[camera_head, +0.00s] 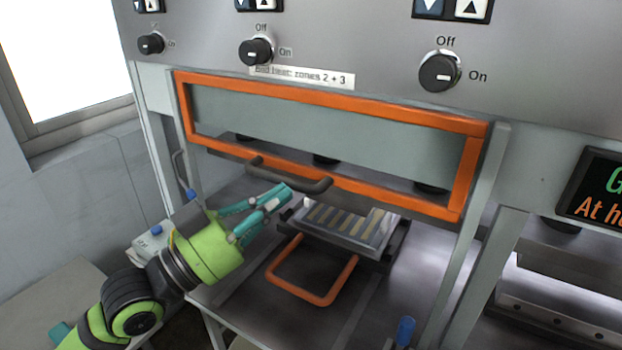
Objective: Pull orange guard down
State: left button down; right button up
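The orange guard (463,178) is a rectangular orange frame around a grey clear panel, across the front of the press opening. A dark bar handle (290,176) runs along its lower edge, left of the middle. My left gripper (284,194) comes in from the left, with its teal fingers just below the handle. The fingers look close together; whether they touch the handle or hold anything is unclear. My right gripper is not in view.
Below the guard, a tray with wooden strips (350,222) sits on the press bed, with an orange loop handle (314,301) in front. Knobs (439,72) line the panel above. A blue-topped post (404,331) stands at the front right, and a display (597,187) is at the right.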

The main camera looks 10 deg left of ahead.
pick_arm(q)
jog(key=p+x, duration=0.4)
jog(key=x, duration=0.4)
jog(key=f, duration=0.2)
jog(key=w+a+f, duration=0.1)
jog(key=shift+w+a+f, duration=0.1)
jog(key=shift+f, duration=0.2)
jog(key=shift+b, duration=0.3)
notch_tip(320, 180, down, 28)
jog(key=b, duration=2.2)
jog(key=shift+r, duration=0.15)
